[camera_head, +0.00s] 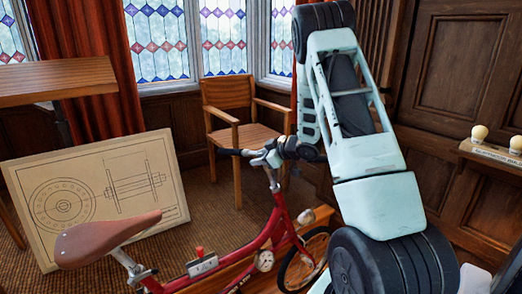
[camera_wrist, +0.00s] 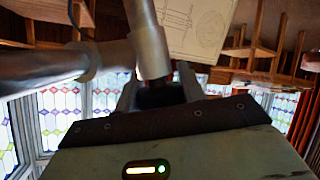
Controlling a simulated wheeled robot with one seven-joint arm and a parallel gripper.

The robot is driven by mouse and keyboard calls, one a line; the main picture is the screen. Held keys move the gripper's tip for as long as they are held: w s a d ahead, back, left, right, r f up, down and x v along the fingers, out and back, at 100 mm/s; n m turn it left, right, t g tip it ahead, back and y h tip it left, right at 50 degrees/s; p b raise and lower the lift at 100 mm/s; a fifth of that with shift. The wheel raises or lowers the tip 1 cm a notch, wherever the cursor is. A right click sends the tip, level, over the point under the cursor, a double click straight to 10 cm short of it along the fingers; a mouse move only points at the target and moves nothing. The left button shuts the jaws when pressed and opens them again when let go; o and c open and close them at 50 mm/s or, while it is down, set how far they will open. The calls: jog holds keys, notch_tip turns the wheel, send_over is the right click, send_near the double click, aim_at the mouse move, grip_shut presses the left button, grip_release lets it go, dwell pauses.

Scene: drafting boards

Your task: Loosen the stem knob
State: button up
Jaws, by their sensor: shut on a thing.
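A red bicycle (camera_head: 272,232) with a brown saddle stands upright in the head view. Its grey metal stem (camera_head: 266,160) and handlebar are at the middle. In the wrist view the stem (camera_wrist: 149,45) is a thick metal tube coming down from the top, joined to a bar at the left. The black stem knob (camera_wrist: 160,95) sits at the tube's end, between the two grey fingers of my gripper (camera_wrist: 158,92). My gripper is shut on the knob, and its dark palm edge hides part of it. In the head view my arm bends over beside the handlebar, and the fingers cannot be made out.
A drawing board (camera_head: 95,190) leans behind the saddle. A wooden chair (camera_head: 235,115) stands behind the handlebar. A wooden tabletop (camera_head: 55,80) is at the left. A shelf with pale knobs (camera_head: 490,153) is on the right wall. Carpet is open between board and chair.

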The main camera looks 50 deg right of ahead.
jog(key=shift+w+r+n+y+p, duration=0.1)
jog(key=shift+r+n+y+p, duration=0.15)
jog(key=shift+n+y+p, duration=0.35)
jog(key=shift+a+f+g, duration=0.1)
jog(key=shift+g, duration=0.3)
jog(key=o, duration=1)
jog(key=shift+c, duration=0.2)
jog(key=shift+f, duration=0.1)
jog(key=b+v, duration=0.4)
jog(key=v, duration=1.3)
jog(key=shift+s+d, duration=0.25)
jog(key=shift+d, duration=0.05)
